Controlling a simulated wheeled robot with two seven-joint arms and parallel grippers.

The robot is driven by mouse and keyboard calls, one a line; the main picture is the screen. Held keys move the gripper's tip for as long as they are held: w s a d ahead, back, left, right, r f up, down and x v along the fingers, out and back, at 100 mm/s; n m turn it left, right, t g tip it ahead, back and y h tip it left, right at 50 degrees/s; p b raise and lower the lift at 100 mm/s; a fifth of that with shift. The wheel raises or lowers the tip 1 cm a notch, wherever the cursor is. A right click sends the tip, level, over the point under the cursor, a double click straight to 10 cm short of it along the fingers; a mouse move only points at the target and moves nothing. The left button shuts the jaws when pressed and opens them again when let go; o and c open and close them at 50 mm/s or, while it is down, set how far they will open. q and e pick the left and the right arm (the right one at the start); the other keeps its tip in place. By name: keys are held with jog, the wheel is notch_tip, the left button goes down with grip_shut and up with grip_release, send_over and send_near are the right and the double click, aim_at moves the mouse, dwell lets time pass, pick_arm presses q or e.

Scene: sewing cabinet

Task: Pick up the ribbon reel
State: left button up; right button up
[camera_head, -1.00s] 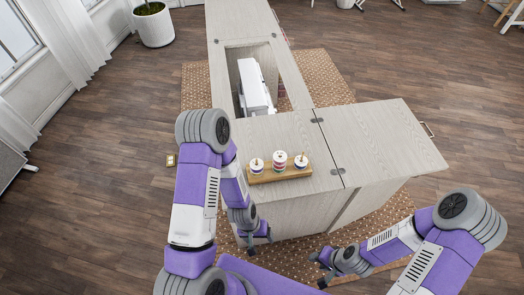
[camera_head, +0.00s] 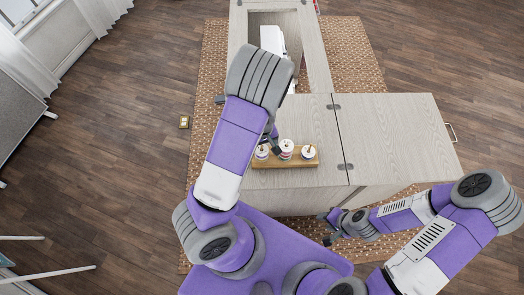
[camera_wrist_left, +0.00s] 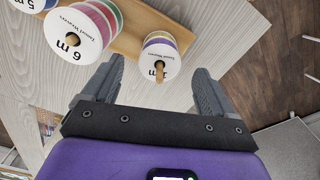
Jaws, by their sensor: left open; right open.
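Three ribbon reels stand on pegs on a wooden stand (camera_head: 283,163) on the cabinet top: a left reel (camera_head: 262,153), a middle reel (camera_head: 286,147) and a right reel (camera_head: 308,152). In the left wrist view, a white-topped reel (camera_wrist_left: 160,60) with coloured ribbon shows between and just beyond the fingertips of my open left gripper (camera_wrist_left: 158,67). A larger reel marked 6 m (camera_wrist_left: 76,40) is beside it. My left gripper is over the stand in the head view, partly hidden by its arm. My right gripper (camera_head: 329,228) is open and empty, low in front of the cabinet.
A white sewing machine (camera_head: 273,40) sits in the cabinet's opening behind the reels. The cabinet's right leaf (camera_head: 395,135) is bare. A patterned rug (camera_head: 210,110) lies under the cabinet. A third reel marked 5 m (camera_wrist_left: 35,4) shows at the wrist view's corner.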

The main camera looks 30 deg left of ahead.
pick_arm(q)
notch_tip(320, 180, down, 3)
jog(key=shift+a+b, duration=0.1)
jog(key=shift+b, duration=0.25)
jog(key=shift+w, duration=0.1)
jog(key=c, duration=1.1)
jog(key=shift+r, duration=0.1)
jog(key=shift+c, duration=0.2)
notch_tip(320, 180, up, 10)
jog(key=p, duration=0.3)
jog(key=shift+p, duration=0.35)
